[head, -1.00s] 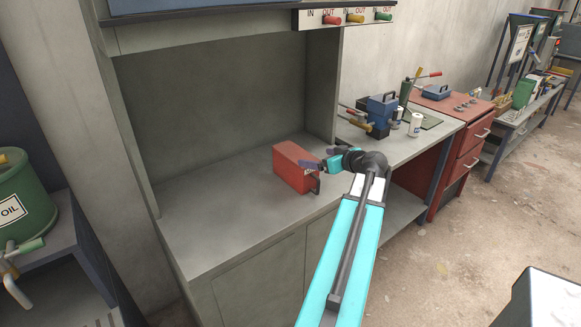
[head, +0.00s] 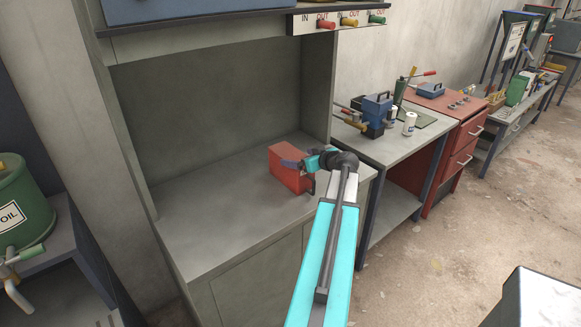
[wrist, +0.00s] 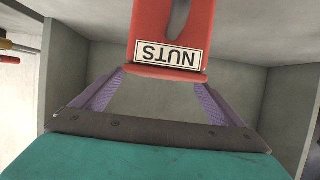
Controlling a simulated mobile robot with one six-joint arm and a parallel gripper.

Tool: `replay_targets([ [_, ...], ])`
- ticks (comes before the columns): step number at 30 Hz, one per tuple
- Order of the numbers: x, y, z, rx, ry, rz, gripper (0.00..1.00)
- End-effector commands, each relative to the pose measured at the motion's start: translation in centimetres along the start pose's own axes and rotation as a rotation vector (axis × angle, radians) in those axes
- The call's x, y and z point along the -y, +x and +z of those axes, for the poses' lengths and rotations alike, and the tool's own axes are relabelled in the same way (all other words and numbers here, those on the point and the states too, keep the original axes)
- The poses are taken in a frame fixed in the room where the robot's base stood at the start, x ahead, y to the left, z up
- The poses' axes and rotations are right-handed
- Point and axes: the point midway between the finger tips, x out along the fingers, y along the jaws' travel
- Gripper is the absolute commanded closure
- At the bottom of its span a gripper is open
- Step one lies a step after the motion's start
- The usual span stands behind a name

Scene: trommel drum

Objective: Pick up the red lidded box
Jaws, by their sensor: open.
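The red lidded box (head: 289,167) stands on the grey bench surface inside an open-fronted bay, near its right wall. In the wrist view the red box (wrist: 150,30) shows upside down, with a "NUTS" label and a dark slot or handle above it. My gripper (head: 292,163) is at the box's right front in the head view, its fingers overlapping the box in the picture. In the wrist view my gripper (wrist: 160,85) has its purple fingers spread, with the box's labelled end beyond and between them. I cannot tell whether they touch it.
The bay's right wall (head: 318,90) stands close behind the box. The grey bench surface (head: 205,215) is clear to the left. A blue box (head: 377,108) and a white can (head: 409,124) stand on the bench to the right. A green oil drum (head: 22,205) is at far left.

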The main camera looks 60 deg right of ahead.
Motion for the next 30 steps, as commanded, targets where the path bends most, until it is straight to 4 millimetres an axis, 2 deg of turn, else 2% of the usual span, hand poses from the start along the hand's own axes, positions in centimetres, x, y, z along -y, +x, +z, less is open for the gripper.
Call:
replay_targets([
  [17,0.1,1.0,-0.1,0.000,-0.001,-0.002,0.08],
  [30,0.2,4.8,-0.4,0.001,-0.001,-0.003,0.08],
])
